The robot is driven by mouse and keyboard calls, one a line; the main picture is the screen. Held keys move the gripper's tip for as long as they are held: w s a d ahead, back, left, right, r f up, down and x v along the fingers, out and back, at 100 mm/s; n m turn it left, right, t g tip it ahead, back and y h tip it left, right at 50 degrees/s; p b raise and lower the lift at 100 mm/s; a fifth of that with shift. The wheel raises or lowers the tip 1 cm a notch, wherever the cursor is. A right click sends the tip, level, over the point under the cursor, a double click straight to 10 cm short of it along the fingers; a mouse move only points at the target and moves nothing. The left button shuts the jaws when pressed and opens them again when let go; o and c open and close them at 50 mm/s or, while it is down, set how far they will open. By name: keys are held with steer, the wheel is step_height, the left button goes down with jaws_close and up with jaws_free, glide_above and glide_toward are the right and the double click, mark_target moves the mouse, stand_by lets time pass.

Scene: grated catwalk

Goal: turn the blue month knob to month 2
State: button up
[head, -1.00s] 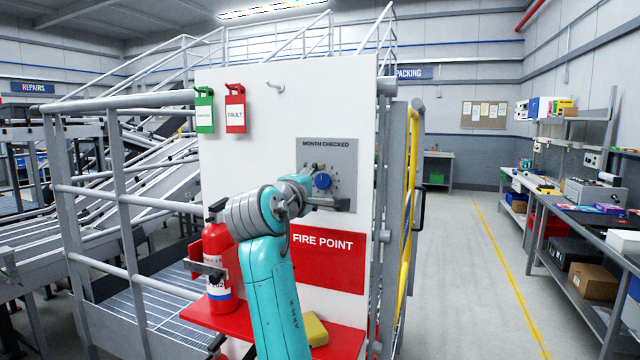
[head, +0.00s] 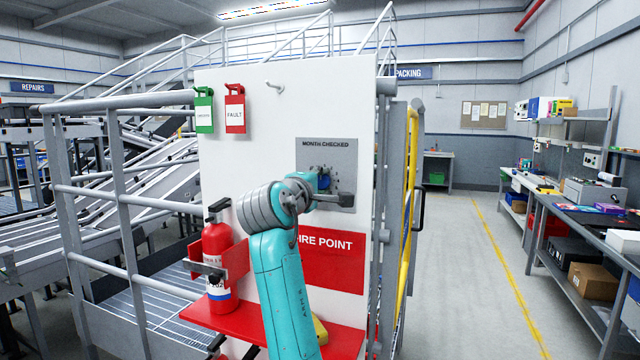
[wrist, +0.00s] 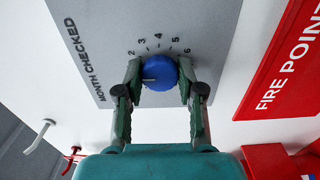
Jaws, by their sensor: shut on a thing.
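The blue month knob (wrist: 160,72) sits on the grey MONTH CHECKED plate (wrist: 208,28) on the white panel. In the wrist view the printed numbers 2 to 6 arc around its far side. A short pale mark shows on the knob's lower left, but which number it points at is unclear. My gripper (wrist: 160,76) is shut on the knob, one finger on each side. In the head view the knob (head: 323,181) is partly hidden behind my gripper, and the plate (head: 342,160) shows around it.
A red FIRE POINT sign (head: 335,265) is below the plate. A fire extinguisher (head: 217,262) stands on a red shelf (head: 225,322) at the left. Green (head: 204,112) and red (head: 235,110) tags and a hook (head: 274,86) are above. A yellow rail (head: 411,190) is right of the panel.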

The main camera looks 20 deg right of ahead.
steer(key=shift+m, duration=2.9)
steer(key=shift+f, duration=0.1)
steer(key=o, duration=1.1)
steer(key=shift+o, duration=0.2)
steer(key=v, duration=1.2)
